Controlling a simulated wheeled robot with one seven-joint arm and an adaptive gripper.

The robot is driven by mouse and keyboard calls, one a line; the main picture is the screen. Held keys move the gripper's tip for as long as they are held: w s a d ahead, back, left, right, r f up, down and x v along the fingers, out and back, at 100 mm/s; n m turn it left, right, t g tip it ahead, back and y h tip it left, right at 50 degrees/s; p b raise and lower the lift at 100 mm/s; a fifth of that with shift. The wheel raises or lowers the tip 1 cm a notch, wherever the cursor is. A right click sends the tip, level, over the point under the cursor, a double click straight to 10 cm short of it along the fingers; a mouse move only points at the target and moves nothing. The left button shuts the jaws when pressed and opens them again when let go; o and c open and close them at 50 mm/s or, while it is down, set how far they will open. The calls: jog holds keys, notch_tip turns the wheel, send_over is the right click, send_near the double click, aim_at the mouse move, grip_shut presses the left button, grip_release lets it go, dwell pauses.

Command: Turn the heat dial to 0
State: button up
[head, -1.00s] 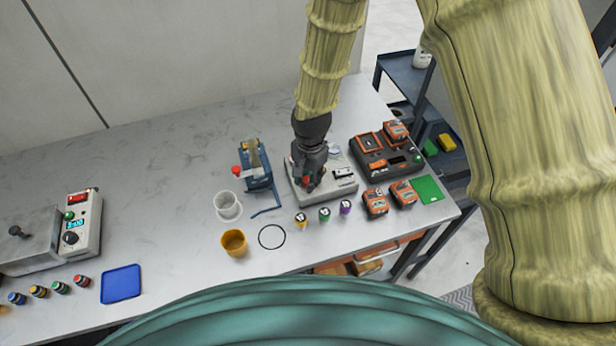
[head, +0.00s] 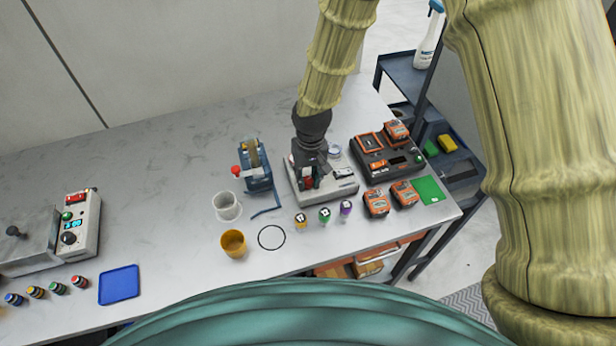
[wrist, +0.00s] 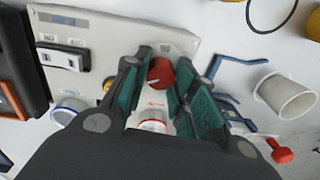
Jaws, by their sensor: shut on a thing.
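The heat dial appears to be the red knob (wrist: 160,72) on a pale grey control unit (wrist: 100,30). In the wrist view, my gripper (wrist: 162,80) has its teal-padded fingers on both sides of this knob, closed on it. In the head view, my gripper (head: 309,168) points down over the unit (head: 343,188) on the bench, with a bit of red showing at its fingers. The dial's pointer and scale are hidden or too small, so I cannot tell its setting. A white rocker switch (wrist: 62,60) sits on the unit's face.
A blue tape dispenser (head: 256,180) stands left of the unit. A black battery charger (head: 398,172) stands to its right, with orange batteries (head: 376,206) in front. Several small capped vials (head: 324,214) stand near the front. A white cup (head: 226,208) and yellow cup (head: 233,244) stand left.

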aim_at(308, 178)
jog(key=n, duration=0.5)
jog(key=shift+w+n, duration=0.1)
jog(key=shift+n, duration=0.2)
jog(key=n, duration=0.5)
jog(key=shift+a+n, duration=0.1)
jog(key=shift+n, duration=0.3)
jog(key=shift+r, duration=0.1)
jog(key=o, duration=1)
jog(key=shift+o, duration=0.2)
notch_tip(308, 178, up, 12)
jog(key=shift+w, duration=0.2)
